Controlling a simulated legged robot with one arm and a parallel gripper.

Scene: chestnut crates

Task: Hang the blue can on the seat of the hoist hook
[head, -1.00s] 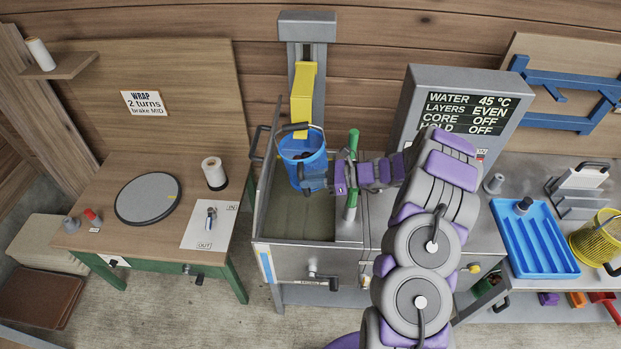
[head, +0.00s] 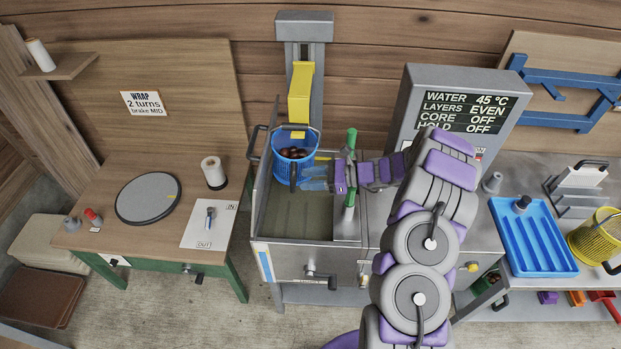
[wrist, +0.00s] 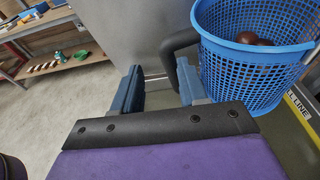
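The blue can (head: 292,168) is a perforated basket with brown chestnuts inside, over the left part of the grey tank. Its dark bail arches up at the lower end of the yellow hoist hook (head: 300,95); I cannot tell whether the bail lies in the seat. The hook is outside the wrist view.
The tank (head: 300,240) has a raised left wall and a green lever (head: 350,165) at its right. A grey display cabinet (head: 470,110) stands right of the hoist. A wooden table (head: 130,225) is at left, and a blue tray (head: 535,240) at right.

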